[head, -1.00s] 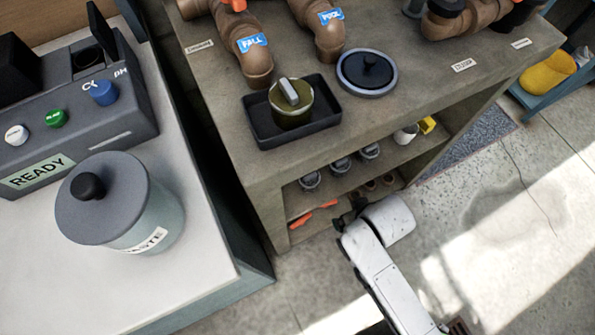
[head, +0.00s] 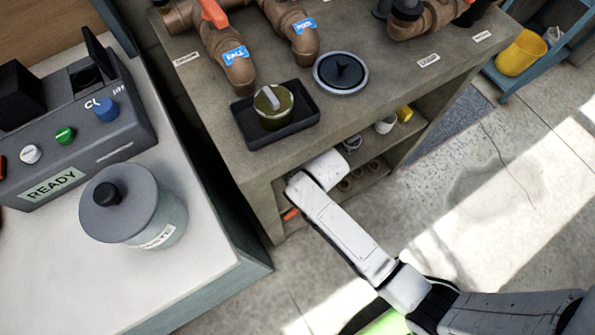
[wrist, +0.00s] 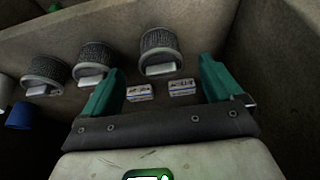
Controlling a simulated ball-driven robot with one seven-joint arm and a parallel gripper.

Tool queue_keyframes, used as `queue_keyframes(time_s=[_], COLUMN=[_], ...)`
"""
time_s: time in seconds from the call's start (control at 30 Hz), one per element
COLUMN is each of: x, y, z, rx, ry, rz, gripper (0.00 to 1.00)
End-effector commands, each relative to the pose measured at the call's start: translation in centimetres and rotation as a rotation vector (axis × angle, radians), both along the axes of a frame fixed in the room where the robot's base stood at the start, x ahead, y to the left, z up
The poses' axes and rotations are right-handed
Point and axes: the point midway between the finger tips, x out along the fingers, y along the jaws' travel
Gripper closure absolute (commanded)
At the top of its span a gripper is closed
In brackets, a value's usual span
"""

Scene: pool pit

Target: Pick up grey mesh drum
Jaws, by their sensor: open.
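Three grey mesh drums stand in a row in the wrist view: one at the left (wrist: 46,72), one in the middle (wrist: 95,60) and one at the right (wrist: 160,50). Each has a dark mesh side, a paler grey rim and a pale block at its front. My gripper (wrist: 160,86) is open and empty, its teal fingers apart. The right drum is ahead of the gap between the fingers, not touched. In the head view the end of my arm reaches into the bench's shelf opening; the fingers are hidden, and one drum (head: 352,143) shows partly.
Two small labelled tags (wrist: 140,92) (wrist: 182,87) lie before the right drum. A blue object (wrist: 18,117) is at far left. Shelf walls stand close on the right. On the bench (head: 200,115) are a black tray (head: 300,128), olive canister and pipes. Open floor (head: 470,200) lies right.

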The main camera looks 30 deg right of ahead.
Motion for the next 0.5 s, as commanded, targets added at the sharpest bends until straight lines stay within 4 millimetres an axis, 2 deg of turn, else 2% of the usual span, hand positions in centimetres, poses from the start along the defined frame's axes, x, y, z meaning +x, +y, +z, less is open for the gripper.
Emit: queue_keyframes(time_s=[0.27,0.5], x=[2.0,3.4], y=[0.0,0.0], z=[0.0,-3.6], rx=[0.001,-0.001], ry=[0.0,0.003], rz=[-0.002,-0.001], gripper=[0.07,0.07])
